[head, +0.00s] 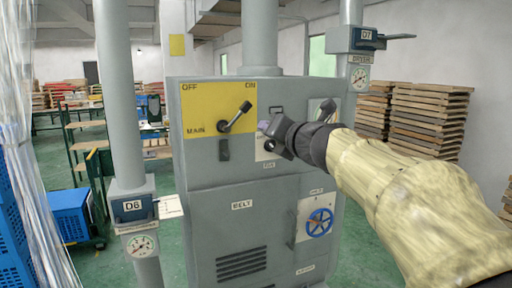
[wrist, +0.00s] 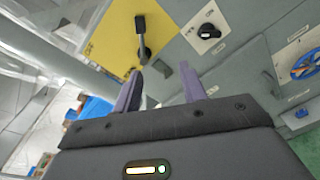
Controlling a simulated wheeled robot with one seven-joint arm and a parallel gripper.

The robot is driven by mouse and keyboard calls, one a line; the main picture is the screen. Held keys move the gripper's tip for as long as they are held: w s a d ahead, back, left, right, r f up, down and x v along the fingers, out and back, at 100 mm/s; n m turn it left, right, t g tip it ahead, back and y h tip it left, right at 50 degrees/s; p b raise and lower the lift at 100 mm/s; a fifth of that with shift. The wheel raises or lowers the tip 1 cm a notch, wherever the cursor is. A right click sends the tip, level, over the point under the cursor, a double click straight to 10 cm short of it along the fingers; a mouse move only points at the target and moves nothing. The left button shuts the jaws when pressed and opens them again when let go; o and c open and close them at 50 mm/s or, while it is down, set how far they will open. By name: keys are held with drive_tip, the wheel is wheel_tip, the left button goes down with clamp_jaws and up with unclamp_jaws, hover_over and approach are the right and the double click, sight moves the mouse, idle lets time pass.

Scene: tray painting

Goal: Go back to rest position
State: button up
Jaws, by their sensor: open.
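My gripper (head: 267,128) is in front of the grey control cabinet (head: 215,218), just right of the yellow OFF/ON panel. In the wrist view my gripper (wrist: 160,90) shows two purple fingers spread apart with nothing between them. The MAIN lever (head: 236,117) on the yellow panel (head: 200,98) has its black knob tilted up and to the right, toward the ON label. The lever (wrist: 142,38) also shows in the wrist view, beyond the left finger; I cannot tell whether they touch. My arm (head: 400,185) reaches in from the right, hiding part of the cabinet's right side.
A blue handwheel (head: 319,222) is low on the cabinet's right. Grey pipes stand left, with box D8 (head: 133,207), and right, with box D7 (head: 367,38). Stacked pallets (head: 430,118) stand behind at right. Blue crates (head: 12,235) and a plastic curtain are at left. Green floor shows between.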

drive_tip(key=s+d+f+n+g+h+p, duration=0.1)
drive_tip(key=s+d+f+n+g+p, duration=0.2)
drive_tip(key=f+n, duration=0.7)
drive_tip(key=s+f+n+g+h+p, duration=0.25)
drive_tip(key=s+f+n+g, duration=0.2)
drive_tip(key=f+n, duration=0.55)
drive_tip(key=s+d+f+n+g+h+p, duration=0.1)
drive_tip(key=s+d+f+n+g+p, duration=0.1)
drive_tip(key=s+f+n, duration=0.4)
drive_tip(key=s+d+f+n+g+h+p, duration=0.1)
drive_tip(key=s+d+f+n+g+p, duration=0.1)
drive_tip(key=s+f+n, duration=0.4)
drive_tip(key=s+d+n+g, duration=0.1)
drive_tip(key=s+n, duration=0.3)
drive_tip(key=n, duration=0.2)
drive_tip(key=shift+s+d+f+g+p, duration=0.25)
drive_tip(key=shift+d+f+g+p, duration=0.05)
drive_tip(key=shift+g+p, duration=0.05)
drive_tip(key=shift+r, duration=0.1)
drive_tip(key=w+p+v, duration=0.2)
drive_tip(key=p+v, duration=0.6)
drive_tip(key=w+r+p+v, duration=0.1)
drive_tip(key=p+v, duration=0.7)
drive_tip(key=p, duration=0.1)
drive_tip(key=shift+w+a+r, duration=0.15)
drive_tip(key=shift+w+a, duration=0.05)
drive_tip(key=shift+w, duration=0.1)
